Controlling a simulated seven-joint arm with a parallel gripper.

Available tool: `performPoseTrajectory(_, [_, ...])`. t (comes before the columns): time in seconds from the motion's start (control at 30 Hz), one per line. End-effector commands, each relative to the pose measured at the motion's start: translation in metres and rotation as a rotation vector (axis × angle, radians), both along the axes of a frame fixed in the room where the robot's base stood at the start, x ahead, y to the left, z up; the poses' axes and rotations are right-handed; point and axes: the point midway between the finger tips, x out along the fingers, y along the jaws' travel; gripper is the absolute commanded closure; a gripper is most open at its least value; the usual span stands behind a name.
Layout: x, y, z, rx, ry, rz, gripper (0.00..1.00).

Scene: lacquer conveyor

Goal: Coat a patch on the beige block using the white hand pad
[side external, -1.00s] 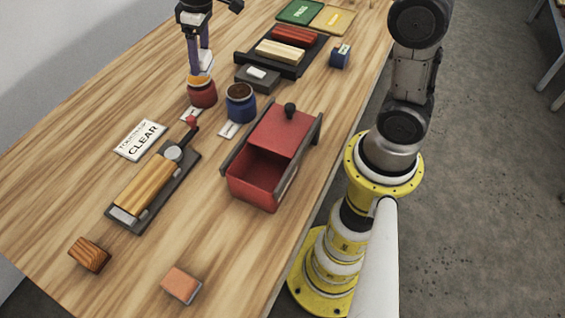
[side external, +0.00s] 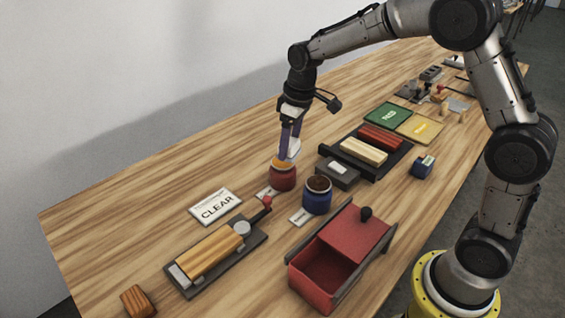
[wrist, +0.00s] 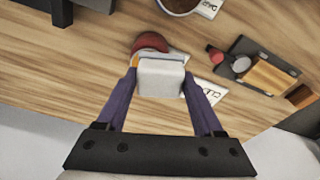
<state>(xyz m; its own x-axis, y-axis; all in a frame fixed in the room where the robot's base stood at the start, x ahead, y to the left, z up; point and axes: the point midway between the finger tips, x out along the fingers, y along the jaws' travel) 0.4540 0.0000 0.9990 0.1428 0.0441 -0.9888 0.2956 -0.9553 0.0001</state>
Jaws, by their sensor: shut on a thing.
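My gripper (side external: 289,146) is shut on the white hand pad (side external: 294,149) and holds it just above the red jar (side external: 282,178), which has amber contents. I cannot tell whether pad and jar touch. In the wrist view the pad (wrist: 160,77) sits between the purple fingers and hides part of the red jar (wrist: 150,42). The beige block (side external: 363,151) lies in a black tray (side external: 392,157) to the right, beside a red block (side external: 381,138). My gripper is well apart from it.
A blue jar (side external: 317,197) with dark contents stands close by. A dark grey box (side external: 338,172) lies between jars and tray. A CLEAR card (side external: 215,207), a clamped wooden piece (side external: 209,251) and a red sliding-lid box (side external: 318,280) are nearer.

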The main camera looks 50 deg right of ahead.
Motion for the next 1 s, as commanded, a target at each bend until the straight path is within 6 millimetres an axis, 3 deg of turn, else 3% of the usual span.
performPoseTrajectory(0.33, [0.002, 0.0, 0.001, 0.0, -0.001, 0.0, 0.76])
performPoseTrajectory(0.67, [0.031, -0.01, 0.025, -0.002, -0.002, 0.0, 0.76])
performPoseTrajectory(1.0, [0.031, -0.01, -0.002, -0.002, 0.002, 0.001, 0.76])
